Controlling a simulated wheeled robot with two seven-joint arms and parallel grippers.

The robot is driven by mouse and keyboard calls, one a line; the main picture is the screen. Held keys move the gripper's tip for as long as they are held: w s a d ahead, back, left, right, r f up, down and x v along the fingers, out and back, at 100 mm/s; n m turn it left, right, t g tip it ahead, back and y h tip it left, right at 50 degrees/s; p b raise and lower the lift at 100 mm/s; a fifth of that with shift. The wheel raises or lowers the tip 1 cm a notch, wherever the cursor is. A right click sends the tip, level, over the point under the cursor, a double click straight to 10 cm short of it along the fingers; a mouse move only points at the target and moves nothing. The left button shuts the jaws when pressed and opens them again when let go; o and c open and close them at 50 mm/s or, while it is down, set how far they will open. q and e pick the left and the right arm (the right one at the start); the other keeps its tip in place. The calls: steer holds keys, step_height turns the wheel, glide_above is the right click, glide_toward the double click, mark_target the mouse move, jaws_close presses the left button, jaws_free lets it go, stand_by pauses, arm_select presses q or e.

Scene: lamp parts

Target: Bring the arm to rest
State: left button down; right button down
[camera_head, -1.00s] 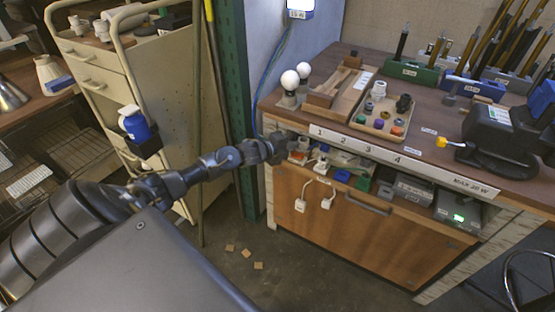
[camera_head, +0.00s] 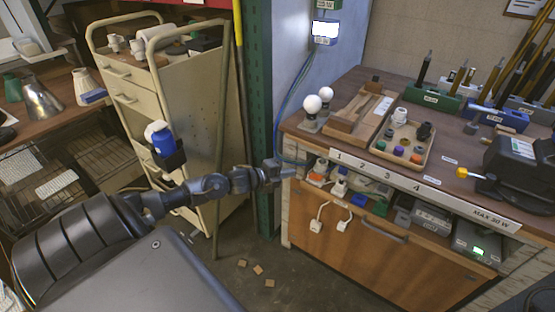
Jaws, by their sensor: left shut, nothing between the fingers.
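My left arm reaches in from the lower left. My left gripper (camera_head: 284,173) is at the end of it, shut and empty, in front of the left end of the workbench (camera_head: 350,155), just below the height of its top edge. I cannot tell whether its tips touch anything. Two white round bulbs stand on grey bases at the bench's left end: one bulb (camera_head: 312,103) is nearer and the other bulb (camera_head: 326,93) is behind it. My right gripper is out of view.
A tray of small coloured parts (camera_head: 404,142) and a wooden fixture (camera_head: 360,117) sit on the bench. A green post (camera_head: 261,150) and a cream cart (camera_head: 190,75) stand left of the bench. Wood scraps (camera_head: 257,269) lie on the floor.

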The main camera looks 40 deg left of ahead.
arm_select(q)
steer(key=shift+v, duration=1.8)
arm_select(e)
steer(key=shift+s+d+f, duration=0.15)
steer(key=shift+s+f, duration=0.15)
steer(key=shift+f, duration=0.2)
arm_select(q)
steer(key=shift+d, duration=0.15)
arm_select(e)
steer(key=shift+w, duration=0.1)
